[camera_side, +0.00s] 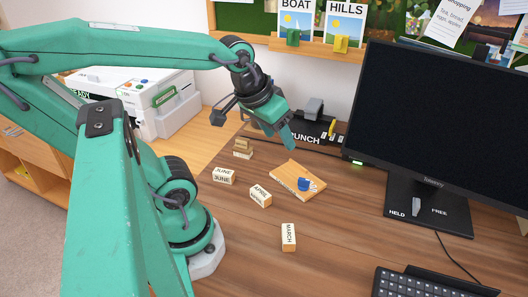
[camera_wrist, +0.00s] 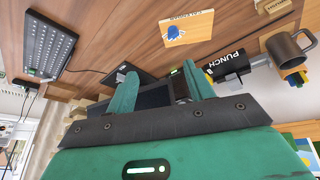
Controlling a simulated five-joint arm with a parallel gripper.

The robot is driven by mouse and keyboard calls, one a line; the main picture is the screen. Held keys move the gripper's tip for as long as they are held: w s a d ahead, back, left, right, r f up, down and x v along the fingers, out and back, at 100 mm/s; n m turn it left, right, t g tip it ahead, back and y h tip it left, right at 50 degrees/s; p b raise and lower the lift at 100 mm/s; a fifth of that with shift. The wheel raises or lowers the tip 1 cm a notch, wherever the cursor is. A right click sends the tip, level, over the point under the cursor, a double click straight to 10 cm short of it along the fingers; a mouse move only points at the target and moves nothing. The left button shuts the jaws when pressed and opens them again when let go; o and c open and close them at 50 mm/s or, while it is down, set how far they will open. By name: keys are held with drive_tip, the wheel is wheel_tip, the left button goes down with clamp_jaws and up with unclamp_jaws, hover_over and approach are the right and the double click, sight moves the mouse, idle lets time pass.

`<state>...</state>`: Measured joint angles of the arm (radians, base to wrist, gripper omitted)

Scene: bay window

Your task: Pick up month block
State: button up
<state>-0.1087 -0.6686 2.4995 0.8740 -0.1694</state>
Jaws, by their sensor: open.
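Small white month blocks with wooden sides lie on the brown desk in the side view. The JUNE block (camera_side: 223,176) is at left, the APRIL block (camera_side: 260,195) lies turned in the middle, and the MARCH block (camera_side: 288,237) is nearest the front. A wooden calendar board (camera_side: 298,178) with a blue figure lies to their right; it also shows in the wrist view (camera_wrist: 188,29). My gripper (camera_side: 282,134) is open and empty, high above the desk and behind the blocks. Its two green fingers are apart in the wrist view (camera_wrist: 157,70). No lettered month block is recognisable there.
The black punch (camera_side: 307,132) and a grey mug (camera_wrist: 288,48) are at the back. The monitor (camera_side: 440,120) stands at right, with the keyboard (camera_side: 420,284) at front right. The desk around MARCH is clear.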

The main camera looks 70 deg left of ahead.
drive_tip(key=s+a+f+n+g, duration=0.1)
drive_tip(key=a+f+n+g, duration=0.2)
drive_tip(key=a+f+n, duration=0.65)
drive_tip(key=n+g, duration=0.2)
drive_tip(key=n, duration=1.3)
hover_over(223, 171)
drive_tip(key=f, duration=0.5)
drive_tip(key=shift+d+f, duration=0.1)
drive_tip(key=shift+d, duration=0.15)
drive_tip(key=shift+s+a+f+n+h, duration=0.15)
drive_tip(key=shift+s+f+n+h, duration=0.05)
drive_tip(key=shift+n+h, duration=0.1)
drive_tip(key=shift+f, duration=1.3)
drive_tip(key=shift+f, duration=0.1)
drive_tip(key=shift+w+f, duration=0.2)
drive_tip(key=shift+f, duration=2.3)
